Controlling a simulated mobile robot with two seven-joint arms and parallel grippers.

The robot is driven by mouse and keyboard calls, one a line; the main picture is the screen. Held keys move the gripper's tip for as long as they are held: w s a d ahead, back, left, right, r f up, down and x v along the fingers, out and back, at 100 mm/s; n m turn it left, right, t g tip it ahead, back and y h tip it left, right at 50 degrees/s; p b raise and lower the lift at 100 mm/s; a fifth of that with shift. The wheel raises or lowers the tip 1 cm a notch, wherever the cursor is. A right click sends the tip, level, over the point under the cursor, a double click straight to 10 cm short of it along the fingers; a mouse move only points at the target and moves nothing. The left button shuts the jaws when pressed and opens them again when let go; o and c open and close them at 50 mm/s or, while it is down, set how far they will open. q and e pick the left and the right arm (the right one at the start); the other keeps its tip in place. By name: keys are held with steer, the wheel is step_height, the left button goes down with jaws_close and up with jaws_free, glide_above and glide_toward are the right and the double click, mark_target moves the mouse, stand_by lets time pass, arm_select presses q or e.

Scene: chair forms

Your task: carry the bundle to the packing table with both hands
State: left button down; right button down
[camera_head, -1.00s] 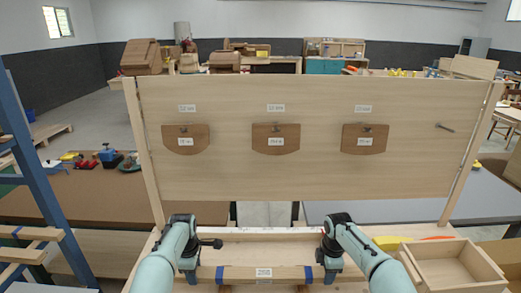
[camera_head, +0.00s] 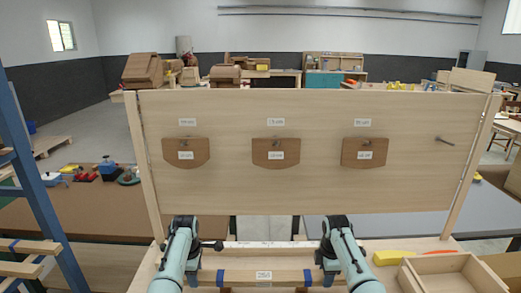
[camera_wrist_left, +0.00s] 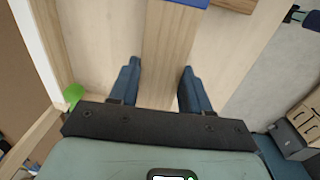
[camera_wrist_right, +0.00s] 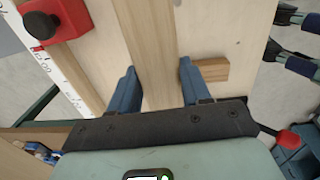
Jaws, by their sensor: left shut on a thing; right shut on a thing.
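The bundle (camera_head: 264,276) is a pale wooden bar or stack of strips with a blue band near each end and a white label. It lies level across the bottom of the head view. My left gripper (camera_head: 194,276) is shut on its left end; in the left wrist view the wood passes between the fingers (camera_wrist_left: 160,88). My right gripper (camera_head: 328,276) is shut on its right end, with wood between the fingers in the right wrist view (camera_wrist_right: 158,85). Which surface is the packing table I cannot tell.
An upright board (camera_head: 310,190) with three hanging brown forms stands in front of me. Behind it are a brown tabletop (camera_head: 90,210) and a grey one (camera_head: 400,222). An open wooden box (camera_head: 455,272) is at right, a blue rack (camera_head: 35,175) at left.

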arm_select(q)
steer(key=shift+w+r, duration=0.1)
steer(key=shift+r, duration=0.05)
arm_select(e)
steer(key=shift+w+r, duration=0.1)
steer(key=shift+r, duration=0.05)
arm_select(q)
steer(key=shift+r, duration=0.1)
arm_select(e)
steer(key=shift+r, duration=0.1)
